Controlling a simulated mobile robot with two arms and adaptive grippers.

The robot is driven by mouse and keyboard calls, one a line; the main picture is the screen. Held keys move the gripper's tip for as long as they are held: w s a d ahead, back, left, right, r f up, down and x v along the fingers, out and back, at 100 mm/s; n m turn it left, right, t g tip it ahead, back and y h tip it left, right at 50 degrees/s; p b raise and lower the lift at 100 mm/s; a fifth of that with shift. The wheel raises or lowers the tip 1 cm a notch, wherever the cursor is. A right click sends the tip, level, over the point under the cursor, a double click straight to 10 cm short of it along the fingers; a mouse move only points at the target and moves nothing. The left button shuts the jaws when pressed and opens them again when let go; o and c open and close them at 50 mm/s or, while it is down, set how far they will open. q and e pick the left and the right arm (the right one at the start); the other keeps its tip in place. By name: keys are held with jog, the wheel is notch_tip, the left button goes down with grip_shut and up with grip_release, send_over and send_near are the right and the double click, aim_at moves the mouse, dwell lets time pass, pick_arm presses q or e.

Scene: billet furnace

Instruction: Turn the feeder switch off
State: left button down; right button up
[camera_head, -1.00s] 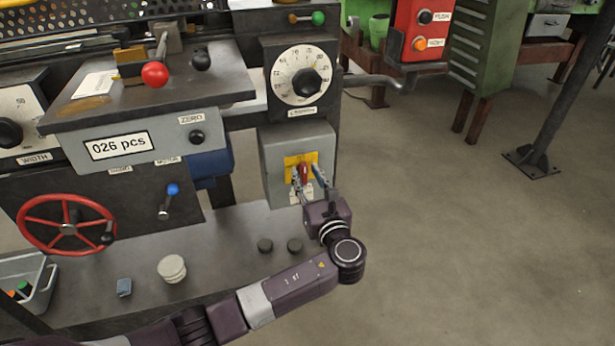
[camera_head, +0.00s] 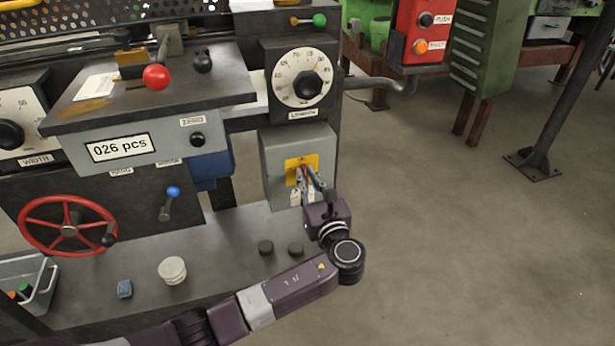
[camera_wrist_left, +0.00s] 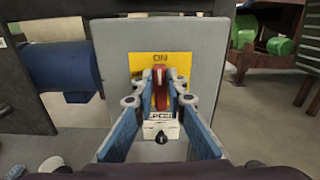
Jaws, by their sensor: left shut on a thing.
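The feeder switch is a red lever (camera_wrist_left: 160,88) on a yellow plate (camera_head: 302,163), fixed to the front of a grey box (camera_head: 270,170). In the left wrist view the plate reads ON above the lever. A white label, partly hidden, sits below the lever. My left gripper (camera_head: 307,174) is at the plate, with its fingers on either side of the lever and shut on it. The fingers hide much of the lever in the head view. My right gripper is not in view.
A large dial (camera_head: 304,78) is above the grey box. A red handwheel (camera_head: 68,227), a blue-knobbed lever (camera_head: 172,193) and a counter panel reading 026 pcs (camera_head: 120,147) are to the left. Small round pieces (camera_head: 265,247) lie on the ledge.

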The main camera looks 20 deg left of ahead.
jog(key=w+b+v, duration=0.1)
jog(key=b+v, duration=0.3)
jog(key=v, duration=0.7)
pick_arm(q)
jog(key=shift+s+a+f+n+b, duration=0.25)
jog(key=shift+n+b, duration=0.3)
jog(key=shift+n, duration=2.4)
jog(key=shift+s+a+f+n+b, duration=0.15)
jog(key=shift+f+n+b, duration=0.35)
jog(key=shift+n, duration=2.5)
jog(key=shift+s+a+f+n+b, duration=0.2)
jog(key=shift+n+b, duration=0.45)
jog(key=shift+n, duration=2.3)
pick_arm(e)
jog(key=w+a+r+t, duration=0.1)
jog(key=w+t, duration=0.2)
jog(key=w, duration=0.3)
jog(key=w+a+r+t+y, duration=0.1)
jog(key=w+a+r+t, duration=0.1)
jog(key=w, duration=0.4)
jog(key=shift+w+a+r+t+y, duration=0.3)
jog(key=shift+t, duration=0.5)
pick_arm(q)
jog(key=shift+w, duration=0.15)
jog(key=c, duration=1.9)
grip_release()
jog(key=shift+c, duration=0.2)
jog(key=shift+r, duration=0.1)
